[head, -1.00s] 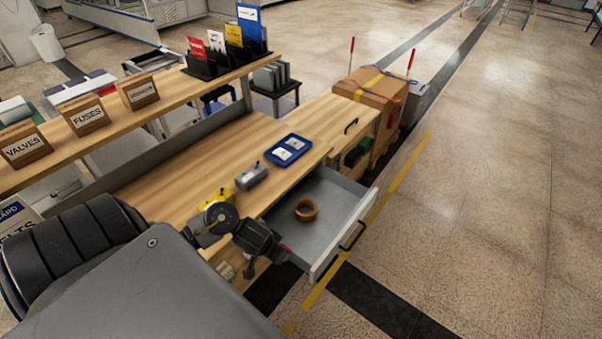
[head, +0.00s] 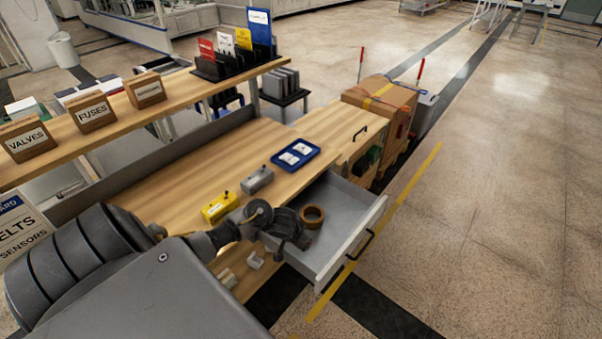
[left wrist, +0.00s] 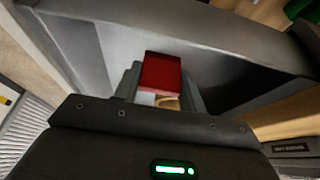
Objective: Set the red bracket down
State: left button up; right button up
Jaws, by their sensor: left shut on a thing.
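My left gripper (head: 296,240) reaches over the left part of the open grey drawer (head: 345,200), beside a brown tape roll (head: 312,217). In the left wrist view, the gripper (left wrist: 160,92) is shut on the red bracket (left wrist: 161,71), which stands out beyond the fingers with grey drawer walls around it. In the head view the bracket is hidden by the gripper and wrist. I cannot tell whether the bracket touches the drawer floor. My right gripper is not in view.
On the wooden bench (head: 190,185) lie a yellow block (head: 219,206), a grey block (head: 257,180) and a blue tray (head: 296,154) with white cards. The drawer's right part is bare.

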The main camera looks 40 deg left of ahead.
pick_arm(q)
jog(key=shift+w+f, duration=0.4)
jog(key=shift+w+a+f, duration=0.1)
jog(key=shift+f, duration=0.8)
jog(key=shift+w+a+f, duration=0.1)
jog(key=shift+f, duration=0.8)
jog(key=shift+d+b, duration=0.1)
jog(key=shift+b, duration=0.2)
jog(key=o, duration=1.1)
jog(key=shift+f, duration=0.15)
jog(key=shift+r, duration=0.3)
jog(key=p+v, duration=0.4)
jog(key=v, duration=0.8)
jog(key=shift+f, duration=0.1)
